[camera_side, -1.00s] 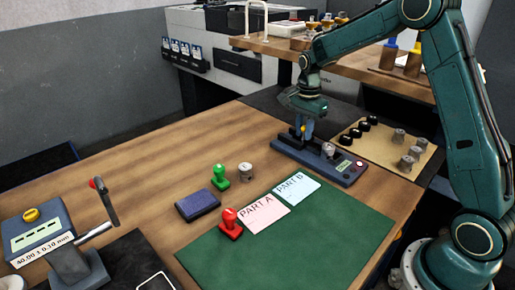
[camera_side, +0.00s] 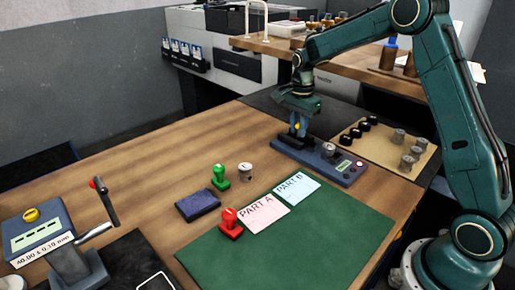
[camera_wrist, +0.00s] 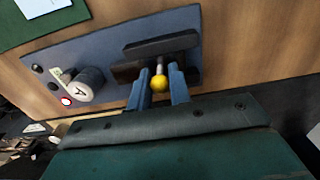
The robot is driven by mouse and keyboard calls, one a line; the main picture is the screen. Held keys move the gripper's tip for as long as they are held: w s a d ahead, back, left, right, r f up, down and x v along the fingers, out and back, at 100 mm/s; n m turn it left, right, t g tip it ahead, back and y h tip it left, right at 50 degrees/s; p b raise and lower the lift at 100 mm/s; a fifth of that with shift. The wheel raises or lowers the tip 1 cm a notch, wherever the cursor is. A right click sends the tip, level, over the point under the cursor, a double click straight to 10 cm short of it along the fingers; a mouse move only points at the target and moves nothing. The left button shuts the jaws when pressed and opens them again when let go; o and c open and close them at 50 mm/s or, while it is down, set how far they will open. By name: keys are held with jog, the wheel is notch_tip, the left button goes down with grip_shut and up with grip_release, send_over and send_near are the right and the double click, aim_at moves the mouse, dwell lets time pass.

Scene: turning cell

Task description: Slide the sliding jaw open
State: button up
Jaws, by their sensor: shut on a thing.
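A blue measuring fixture (camera_side: 335,168) lies on the wooden table at the right; it also shows in the wrist view (camera_wrist: 100,50). Its dark sliding jaw (camera_wrist: 128,72) has a short metal pin with a yellow knob (camera_wrist: 159,84). My gripper (camera_side: 298,130) points down at the fixture's left end and is shut on the knob's pin, one blue finger on each side in the wrist view (camera_wrist: 158,72). The knob (camera_side: 297,126) partly shows between the fingers. A dark block (camera_wrist: 160,45) stands close beside the sliding jaw.
A grey cylinder marked A (camera_wrist: 85,84) sits on the fixture towards its button end. A tan board (camera_side: 385,145) with black and grey parts lies to the right. A green mat (camera_side: 320,235) with cards and a red stamp (camera_side: 230,223) lies in front.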

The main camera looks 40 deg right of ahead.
jog(key=shift+w, duration=0.45)
jog(key=o, duration=0.4)
jog(key=shift+o, duration=0.2)
jog(key=shift+r, duration=0.15)
jog(key=shift+r, duration=4.35)
